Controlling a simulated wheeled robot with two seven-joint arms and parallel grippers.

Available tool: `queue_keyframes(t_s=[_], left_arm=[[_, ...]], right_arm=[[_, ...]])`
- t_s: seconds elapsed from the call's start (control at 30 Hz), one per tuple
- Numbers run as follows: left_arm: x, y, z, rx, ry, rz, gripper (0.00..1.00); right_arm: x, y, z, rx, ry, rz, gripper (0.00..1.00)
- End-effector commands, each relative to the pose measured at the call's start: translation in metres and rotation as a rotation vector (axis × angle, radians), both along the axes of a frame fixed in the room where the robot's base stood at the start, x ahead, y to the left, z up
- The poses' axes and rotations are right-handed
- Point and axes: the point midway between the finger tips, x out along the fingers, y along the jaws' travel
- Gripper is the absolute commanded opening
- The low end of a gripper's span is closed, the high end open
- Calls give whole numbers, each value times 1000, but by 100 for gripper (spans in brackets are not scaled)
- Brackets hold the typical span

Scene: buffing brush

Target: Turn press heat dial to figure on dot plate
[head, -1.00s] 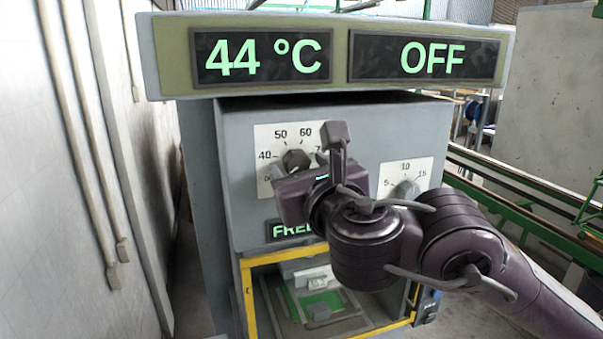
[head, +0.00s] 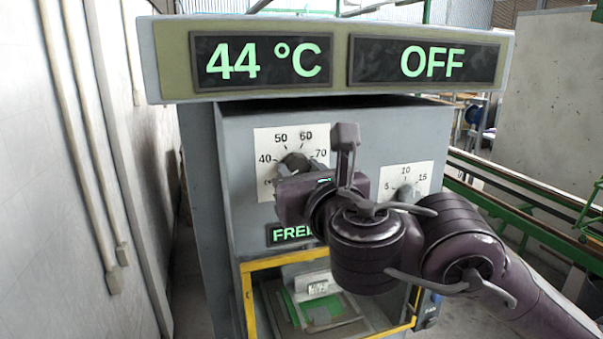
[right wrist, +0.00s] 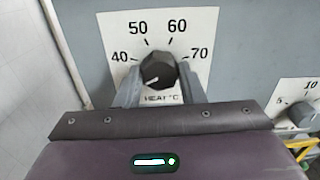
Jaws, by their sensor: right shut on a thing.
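The heat dial (head: 296,163) is a dark faceted knob on a white scale plate on the press front. In the right wrist view the dial (right wrist: 157,70) has its pale pointer line aimed down and left, below the 40 mark. My right gripper (right wrist: 158,84) is shut on the dial, one grey finger on each side. In the head view the right gripper (head: 292,174) covers the dial's lower part. The upper display (head: 262,60) reads 44 °C. A small pale plate (head: 317,288) lies inside the press opening; its marks are too small to read. My left gripper is out of view.
A second display (head: 424,61) reads OFF. A second dial (head: 404,195) with marks 5, 10 and 15 sits to the right, partly behind my arm. A yellow-framed opening (head: 248,290) is below. A wall (head: 60,170) stands close on the left.

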Motion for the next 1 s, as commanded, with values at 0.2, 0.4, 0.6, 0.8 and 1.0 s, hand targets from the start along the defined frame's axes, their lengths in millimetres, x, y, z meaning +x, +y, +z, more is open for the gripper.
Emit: queue_keyframes(t_s=[0.2, 0.4, 0.6, 0.8, 1.0], left_arm=[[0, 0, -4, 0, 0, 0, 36], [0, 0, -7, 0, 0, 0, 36], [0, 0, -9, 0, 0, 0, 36], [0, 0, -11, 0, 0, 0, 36], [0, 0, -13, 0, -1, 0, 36]], right_arm=[[0, 1, -1, 170, 56, 2, 13], [0, 1, -2, 350, 116, 1, 13], [0, 1, -1, 532, 175, 1, 13], [0, 1, -1, 713, 234, 1, 13], [0, 1, -1, 894, 292, 0, 13]])
